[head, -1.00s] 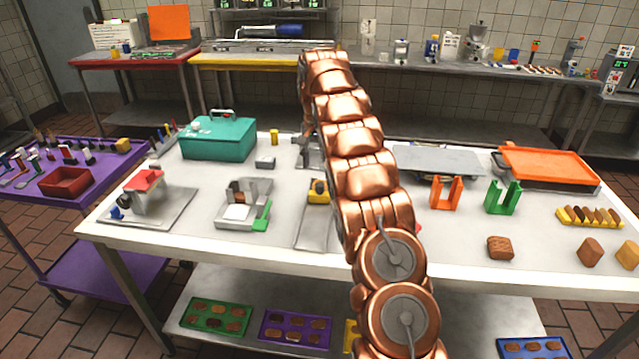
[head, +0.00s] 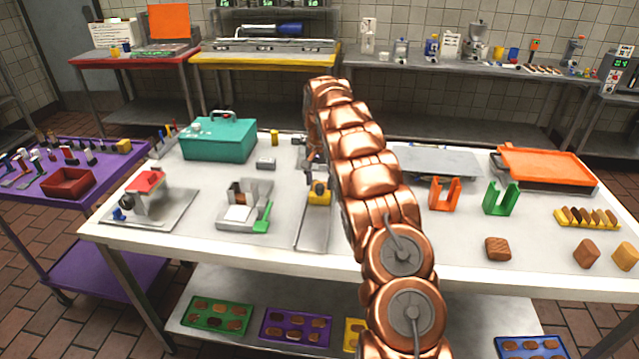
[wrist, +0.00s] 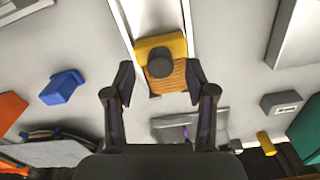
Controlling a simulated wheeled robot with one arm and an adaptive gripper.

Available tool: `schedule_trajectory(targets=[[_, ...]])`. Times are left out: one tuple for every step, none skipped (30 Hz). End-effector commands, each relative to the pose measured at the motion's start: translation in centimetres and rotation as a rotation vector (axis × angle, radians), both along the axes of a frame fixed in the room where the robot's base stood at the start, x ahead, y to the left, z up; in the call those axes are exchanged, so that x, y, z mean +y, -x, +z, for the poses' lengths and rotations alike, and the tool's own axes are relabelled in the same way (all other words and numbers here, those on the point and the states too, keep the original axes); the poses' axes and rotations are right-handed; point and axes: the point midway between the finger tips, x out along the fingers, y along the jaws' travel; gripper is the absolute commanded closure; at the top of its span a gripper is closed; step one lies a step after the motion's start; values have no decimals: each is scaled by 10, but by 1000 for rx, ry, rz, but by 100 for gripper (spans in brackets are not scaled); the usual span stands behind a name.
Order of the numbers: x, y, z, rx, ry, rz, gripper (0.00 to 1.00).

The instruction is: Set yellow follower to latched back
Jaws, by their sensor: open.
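The yellow follower (head: 320,197) is a yellow block with a dark round knob, sitting in a long grey channel (head: 311,235) on the white table. In the wrist view the follower (wrist: 161,60) lies ahead, between and just beyond my fingertips, with an orange-brown ribbed face toward me. My gripper (wrist: 160,85) is open and empty, one dark finger on each side of the near part of the follower. I cannot tell whether the fingers touch it. In the head view my copper arm hides part of the channel's right side, and the gripper is mostly hidden.
A slicer-like device with a green handle (head: 262,219) stands left of the channel. A teal box (head: 219,138) and a small grey block (head: 266,164) are behind. Orange (head: 445,195) and green (head: 502,199) holders stand to the right. A blue block (wrist: 63,87) shows in the wrist view.

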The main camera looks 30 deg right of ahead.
Motion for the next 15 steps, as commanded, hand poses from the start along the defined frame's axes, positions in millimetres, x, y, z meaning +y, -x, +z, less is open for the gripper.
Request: schedule_trajectory(targets=[[0,1,-4,5,-1,-1,44],[0,1,-7,5,-1,-1,44],[0,1,-10,3,-1,0,44],[0,1,-12,3,-1,0,44],[0,1,-14,3,0,0,44],[0,1,-16,3,0,0,44],[0,1,-17,2,-1,0,44],[0,1,-18,2,-1,0,44],[0,0,-19,1,0,0,44],[0,1,-19,2,-1,0,44],[1,1,-20,2,-1,0,44],[0,0,-20,1,0,0,44],[1,0,-20,1,0,0,44],[1,0,-20,1,0,0,44],[0,0,-19,1,0,0,44]])
